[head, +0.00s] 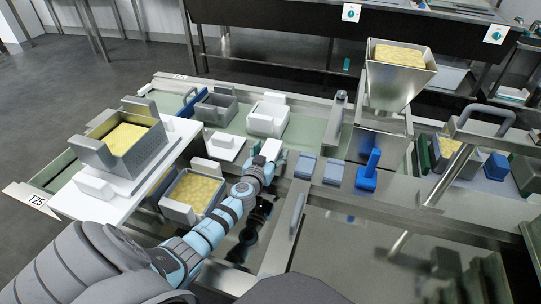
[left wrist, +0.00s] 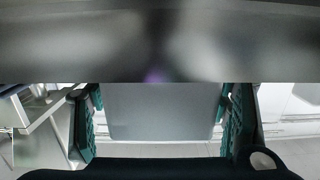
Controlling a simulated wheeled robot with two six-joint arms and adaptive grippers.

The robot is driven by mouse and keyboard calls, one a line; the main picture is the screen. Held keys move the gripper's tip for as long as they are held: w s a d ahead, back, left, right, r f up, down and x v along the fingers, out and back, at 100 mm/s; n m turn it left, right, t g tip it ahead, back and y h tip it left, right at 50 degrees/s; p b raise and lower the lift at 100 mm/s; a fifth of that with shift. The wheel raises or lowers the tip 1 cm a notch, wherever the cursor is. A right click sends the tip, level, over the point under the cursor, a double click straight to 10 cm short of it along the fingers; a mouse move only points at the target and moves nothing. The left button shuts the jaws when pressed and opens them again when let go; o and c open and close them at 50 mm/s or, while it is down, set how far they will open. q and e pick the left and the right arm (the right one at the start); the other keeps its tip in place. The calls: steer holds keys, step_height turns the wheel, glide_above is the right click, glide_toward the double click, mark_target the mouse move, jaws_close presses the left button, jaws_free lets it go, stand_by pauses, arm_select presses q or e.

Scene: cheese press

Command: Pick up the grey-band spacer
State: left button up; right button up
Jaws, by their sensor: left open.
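My left gripper (head: 264,166) reaches over the middle of the bench, its jaws open. A small white block (head: 271,148) lies just beyond its tips. In the left wrist view the two green-padded fingers of my left gripper (left wrist: 161,98) stand wide apart. A plain grey face (left wrist: 163,122) shows between them, with no clear contact on either pad. I cannot make out a grey band on any piece, so I cannot tell which one is the grey-band spacer. My right gripper is not in view.
A cheese-filled mould (head: 194,190) is left of my arm. Another mould (head: 108,153) stands on a white board (head: 82,207). A steel hopper (head: 394,86) rises at back right.

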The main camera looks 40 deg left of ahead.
mark_target(270, 149)
arm_select(q)
steer(key=shift+r, duration=0.1)
steer(key=shift+c, duration=1.3)
steer(key=c, duration=1.1)
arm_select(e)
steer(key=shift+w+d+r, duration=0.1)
arm_select(q)
step_height(270, 149, up, 10)
steer(key=p, duration=0.8)
steer(key=shift+s+f, duration=0.1)
steer(key=shift+f, duration=0.1)
steer(key=shift+r, duration=0.35)
steer(key=shift+f, duration=0.15)
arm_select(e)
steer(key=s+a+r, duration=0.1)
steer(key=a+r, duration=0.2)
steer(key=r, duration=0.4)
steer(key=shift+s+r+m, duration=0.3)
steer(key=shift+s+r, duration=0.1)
